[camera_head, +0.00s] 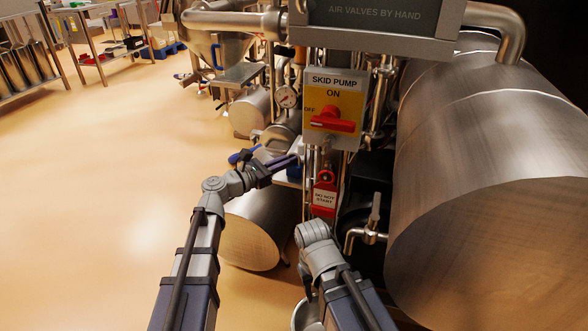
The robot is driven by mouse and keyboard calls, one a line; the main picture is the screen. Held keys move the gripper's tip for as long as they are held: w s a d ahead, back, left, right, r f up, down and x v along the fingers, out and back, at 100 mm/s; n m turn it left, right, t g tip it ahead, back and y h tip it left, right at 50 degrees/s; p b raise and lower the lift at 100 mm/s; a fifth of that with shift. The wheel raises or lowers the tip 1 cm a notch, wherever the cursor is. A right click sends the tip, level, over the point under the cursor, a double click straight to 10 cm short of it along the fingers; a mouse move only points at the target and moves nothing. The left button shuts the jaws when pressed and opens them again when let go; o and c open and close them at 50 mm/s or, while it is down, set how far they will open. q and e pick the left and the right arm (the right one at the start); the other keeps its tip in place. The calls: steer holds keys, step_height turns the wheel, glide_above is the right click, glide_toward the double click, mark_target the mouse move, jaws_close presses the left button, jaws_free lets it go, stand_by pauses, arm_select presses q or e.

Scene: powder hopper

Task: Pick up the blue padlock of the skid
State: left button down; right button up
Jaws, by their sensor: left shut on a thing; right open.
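My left gripper (289,162) is at the skid, left of the red lockout tag, with its dark fingers pointing right. It is shut on a small blue thing, apparently the blue padlock (293,171), mostly covered by the fingers. I cannot tell whether the padlock still touches the skid. My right gripper (308,292) is lower and nearer, folded under its wrist; it is open, its fingers mostly hidden.
A red padlock and a "DO NOT START" tag (323,198) hang below the skid pump switch box (334,103). A large steel tank (490,180) fills the right. A smaller steel cylinder (250,238) lies below my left gripper. The floor (100,200) at left is clear.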

steer(key=shift+r, duration=0.1)
stand_by(0.4)
arm_select(q)
step_height(320, 180, up, 10)
steer(key=p, duration=1)
arm_select(e)
step_height(320, 180, up, 10)
arm_select(q)
steer(key=shift+s, duration=0.1)
